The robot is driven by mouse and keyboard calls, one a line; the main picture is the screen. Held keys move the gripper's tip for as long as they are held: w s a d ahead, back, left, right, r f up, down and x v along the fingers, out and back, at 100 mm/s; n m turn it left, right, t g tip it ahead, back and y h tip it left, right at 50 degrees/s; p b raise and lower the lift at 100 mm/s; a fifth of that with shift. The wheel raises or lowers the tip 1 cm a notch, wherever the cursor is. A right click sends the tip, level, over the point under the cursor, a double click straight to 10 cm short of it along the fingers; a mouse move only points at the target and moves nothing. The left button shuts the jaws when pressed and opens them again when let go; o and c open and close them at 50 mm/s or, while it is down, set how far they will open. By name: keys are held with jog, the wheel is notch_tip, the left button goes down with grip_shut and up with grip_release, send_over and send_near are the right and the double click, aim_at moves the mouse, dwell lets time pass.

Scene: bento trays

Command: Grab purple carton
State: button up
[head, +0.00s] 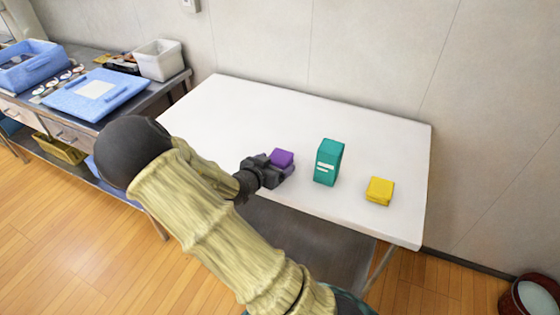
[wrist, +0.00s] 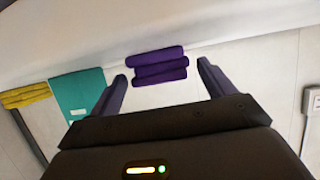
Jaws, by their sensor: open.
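The purple carton (head: 282,157) stands on the white table (head: 235,105), partly hidden behind my gripper (head: 268,168) in the head view. In the wrist view the purple carton (wrist: 158,66) shows whole between and just beyond the fingertips. My gripper (wrist: 162,72) is open and empty, with one finger to each side of the carton's width. I cannot tell whether the fingertips have reached past its near face.
A teal carton (head: 328,163) stands to the right of the purple one, and a yellow carton (head: 379,191) lies farther right. A side bench at the left holds a blue tray (head: 97,94) and a white bin (head: 160,60). The table's back is clear.

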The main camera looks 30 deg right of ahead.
aim_at(280, 160)
jog(key=x, duration=0.3)
jog(key=shift+w+d+f, duration=0.15)
jog(key=shift+w+d, duration=0.05)
jog(key=shift+d, duration=0.1)
jog(key=c, duration=1.1)
